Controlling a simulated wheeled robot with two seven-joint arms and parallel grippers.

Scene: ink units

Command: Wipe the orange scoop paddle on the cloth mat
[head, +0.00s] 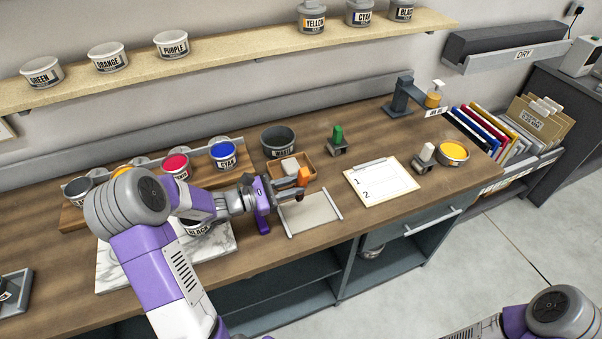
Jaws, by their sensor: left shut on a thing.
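My left gripper (297,194) reaches in from the left and is shut on the orange scoop paddle (304,176). The paddle's orange upper part stands up above the fingertips. Its lower end is hidden or too small to make out. The cloth mat (318,214), a pale flat pad with light rails at its two sides, lies on the bench under and just right of the gripper. The paddle is over the mat's back left part. I cannot tell whether it touches the cloth. My right gripper is out of view; only part of my right arm shows at the lower right.
A wooden tray (276,170) with a pale block sits just behind the mat, near a dark waste tub (278,137). A clipboard (381,183) lies to the right. Green (337,135) and white (427,152) handled tools stand in holders.

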